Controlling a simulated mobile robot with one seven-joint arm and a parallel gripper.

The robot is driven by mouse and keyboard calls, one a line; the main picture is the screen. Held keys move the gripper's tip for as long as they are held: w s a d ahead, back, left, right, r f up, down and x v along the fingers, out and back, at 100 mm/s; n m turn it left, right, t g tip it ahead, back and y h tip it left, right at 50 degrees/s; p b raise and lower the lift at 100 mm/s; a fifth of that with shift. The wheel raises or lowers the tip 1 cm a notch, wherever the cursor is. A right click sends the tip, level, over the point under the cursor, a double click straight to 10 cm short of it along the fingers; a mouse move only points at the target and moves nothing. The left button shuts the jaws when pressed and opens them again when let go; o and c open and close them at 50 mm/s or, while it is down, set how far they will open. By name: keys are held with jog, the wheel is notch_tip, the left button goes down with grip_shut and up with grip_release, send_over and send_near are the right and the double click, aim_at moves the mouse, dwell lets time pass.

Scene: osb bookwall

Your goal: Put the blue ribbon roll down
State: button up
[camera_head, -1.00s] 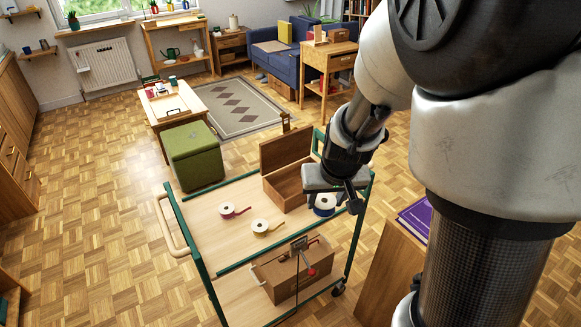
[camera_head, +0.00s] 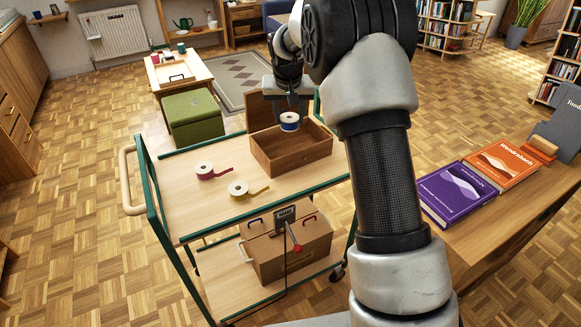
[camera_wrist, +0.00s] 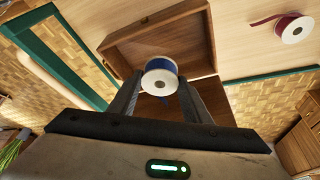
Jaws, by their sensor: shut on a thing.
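The blue ribbon roll (camera_head: 289,121) has a white core and hangs in my gripper (camera_head: 290,108). In the wrist view my gripper (camera_wrist: 160,92) has a finger on each side of the roll (camera_wrist: 160,77). In the head view the roll appears over the open wooden box (camera_head: 290,150), whose lid is raised at the back. In the wrist view the box (camera_wrist: 160,42) lies behind the roll. The exact height of the roll above the box is hard to tell.
A red ribbon roll (camera_head: 205,171) and a yellow ribbon roll (camera_head: 238,188) lie on the trolley's top (camera_head: 180,205), left of the box. A brown case (camera_head: 285,252) sits on the lower shelf. Books (camera_head: 457,194) lie on a table at the right.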

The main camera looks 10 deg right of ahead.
aim_at(291, 115)
jog(key=shift+w+d+f+m+b, duration=0.15)
jog(key=shift+w+d+f+b, duration=0.1)
jog(key=shift+w+f, duration=0.25)
jog(key=shift+w+d+f+m+b, duration=0.2)
jog(key=shift+w+f, duration=0.15)
jog(key=shift+w, duration=0.2)
jog(key=shift+w+f, duration=0.1)
jog(key=shift+f, duration=0.25)
notch_tip(291, 115, down, 9)
jog(key=shift+r+b, duration=0.1)
jog(key=shift+b, duration=0.85)
jog(key=shift+f, duration=0.25)
jog(key=o, duration=1.1)
jog(key=shift+c, duration=0.2)
